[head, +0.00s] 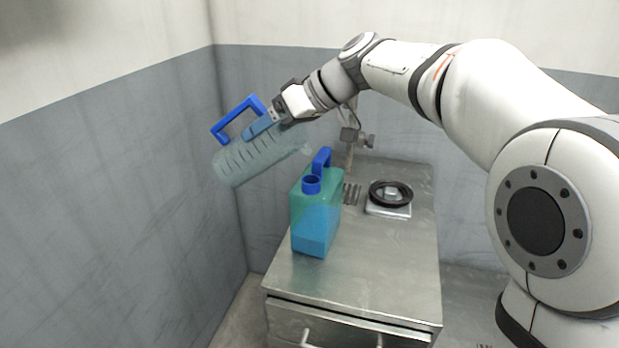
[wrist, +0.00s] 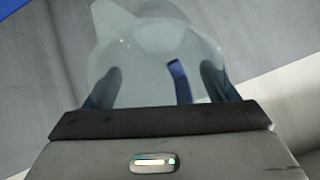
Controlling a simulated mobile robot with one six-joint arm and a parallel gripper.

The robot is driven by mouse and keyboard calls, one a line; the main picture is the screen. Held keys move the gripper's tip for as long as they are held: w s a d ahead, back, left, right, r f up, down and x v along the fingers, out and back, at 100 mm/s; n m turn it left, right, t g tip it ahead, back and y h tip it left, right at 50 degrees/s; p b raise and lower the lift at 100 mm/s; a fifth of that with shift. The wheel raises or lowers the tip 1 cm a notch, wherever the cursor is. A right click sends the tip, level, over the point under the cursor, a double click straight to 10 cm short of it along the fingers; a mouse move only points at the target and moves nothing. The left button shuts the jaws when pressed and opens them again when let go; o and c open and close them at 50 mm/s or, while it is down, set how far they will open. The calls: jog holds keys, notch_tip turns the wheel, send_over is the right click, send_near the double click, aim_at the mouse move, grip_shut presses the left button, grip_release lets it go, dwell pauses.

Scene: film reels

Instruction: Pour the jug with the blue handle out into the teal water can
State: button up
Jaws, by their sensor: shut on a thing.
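The jug with the blue handle (head: 245,160) is clear, with marks on its side. It is held in the air, tilted well over on its side, its mouth end to the right and a little higher. No liquid can be made out in it. My gripper (head: 262,124) is shut on the jug, and in the wrist view the clear jug (wrist: 155,50) fills the space between the fingers. The teal water can (head: 316,215) stands upright on the metal cabinet, with blue liquid in its lower part, a blue spout and a blue handle. The jug's mouth is above and left of the can's spout.
The metal cabinet (head: 345,292) has a drawer front. Behind and right of the can, a black ring (head: 391,193) lies on a small metal base. A metal stand with a clamp (head: 350,140) rises behind the can. Grey walls close in on the left and back.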

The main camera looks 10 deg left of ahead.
aim_at(264, 106)
jog(key=shift+a+r+h+p, duration=0.25)
jog(key=shift+r+h+p, duration=0.95)
jog(key=shift+p, duration=2.45)
jog(key=shift+a+r+h+p, duration=0.2)
jog(key=shift+r+h+p, duration=1)
jog(key=shift+p, duration=2.45)
jog(key=shift+d+r+h+p, duration=0.25)
jog(key=shift+h+p, duration=0.6)
jog(key=shift+p, duration=1.2)
jog(key=shift+r+h+p, duration=0.4)
jog(key=shift+h+p, duration=0.5)
jog(key=shift+p, duration=1.2)
jog(key=shift+d+r+h+p, duration=0.25)
jog(key=shift+h+p, duration=0.6)
jog(key=shift+p, duration=1.2)
jog(key=shift+a, duration=0.1)
